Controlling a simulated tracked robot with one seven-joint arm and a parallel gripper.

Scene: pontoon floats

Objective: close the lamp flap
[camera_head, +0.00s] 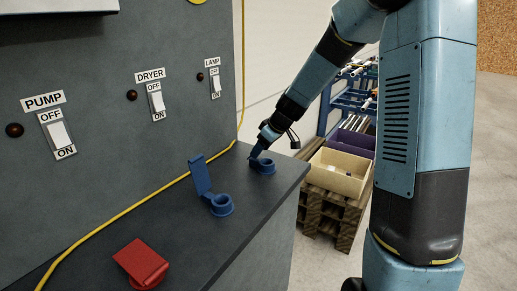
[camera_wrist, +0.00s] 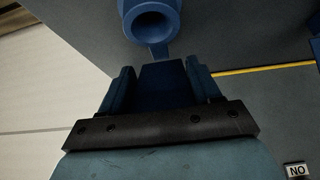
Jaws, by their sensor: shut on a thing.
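The lamp flap (camera_wrist: 163,88) is a blue lid hinged to a round blue socket (camera_head: 262,166) at the right end of the grey ledge, below the LAMP switch (camera_head: 215,83). The flap stands raised, and the socket's round opening (camera_wrist: 151,25) is uncovered in the wrist view. My gripper (camera_head: 258,149) reaches down from the upper right and is shut on the flap, with one finger on each side of it in the wrist view (camera_wrist: 161,82). In the head view my fingers hide part of the flap.
A second blue flap (camera_head: 200,176) stands open on its socket nearer the middle of the ledge. A red flap (camera_head: 141,262) is at the front left. A yellow cable (camera_head: 130,207) runs along the panel's foot. Crates on a pallet (camera_head: 327,205) stand beyond the ledge's right edge.

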